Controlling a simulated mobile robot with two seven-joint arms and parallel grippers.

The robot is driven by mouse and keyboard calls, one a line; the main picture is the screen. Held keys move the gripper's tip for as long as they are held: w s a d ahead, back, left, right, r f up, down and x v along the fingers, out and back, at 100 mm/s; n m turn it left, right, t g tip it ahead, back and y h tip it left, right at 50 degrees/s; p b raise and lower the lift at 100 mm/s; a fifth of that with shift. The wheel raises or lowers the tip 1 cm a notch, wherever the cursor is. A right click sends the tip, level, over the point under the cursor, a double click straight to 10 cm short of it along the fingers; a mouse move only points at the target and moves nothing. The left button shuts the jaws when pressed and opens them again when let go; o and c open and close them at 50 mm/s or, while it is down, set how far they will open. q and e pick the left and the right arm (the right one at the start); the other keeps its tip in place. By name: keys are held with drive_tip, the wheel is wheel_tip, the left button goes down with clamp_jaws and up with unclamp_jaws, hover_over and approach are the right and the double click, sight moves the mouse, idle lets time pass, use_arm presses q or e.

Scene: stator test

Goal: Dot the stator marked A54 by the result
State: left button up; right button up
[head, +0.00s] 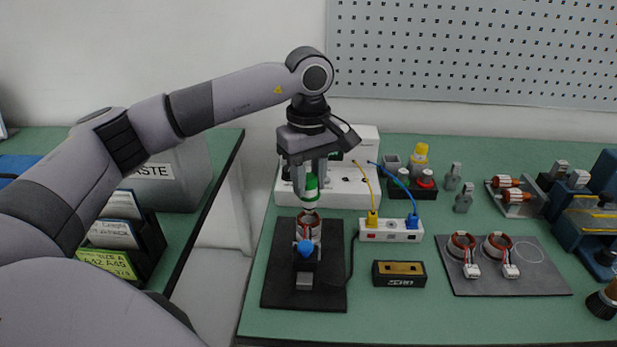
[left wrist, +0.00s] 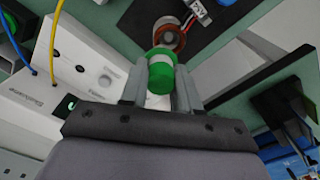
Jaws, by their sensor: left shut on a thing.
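My left gripper (head: 310,178) is shut on a green and white marker (head: 311,187), held upright, tip down. In the left wrist view the marker's green end (left wrist: 160,76) sits between the fingers. Just below it, a stator (head: 308,223) with a copper-coloured winding stands in a holder with a blue knob (head: 305,248) on a black mat (head: 277,275). I cannot tell whether the tip touches it. The stator's ring (left wrist: 168,36) and a white tag (left wrist: 196,8) show in the left wrist view; the tag is not clearly readable. Two more stators (head: 461,246) (head: 497,246) lie on a grey mat (head: 515,285).
A white tester (head: 345,192) stands behind the holder. A black block (head: 399,273) lies in front. A waste bin (head: 180,175) stands left, beyond a gap.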

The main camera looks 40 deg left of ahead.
use_arm(q)
drive_tip(key=shift+f, duration=0.1)
drive_tip(key=shift+r+p, duration=2.3)
drive_tip(key=shift+r, duration=0.7)
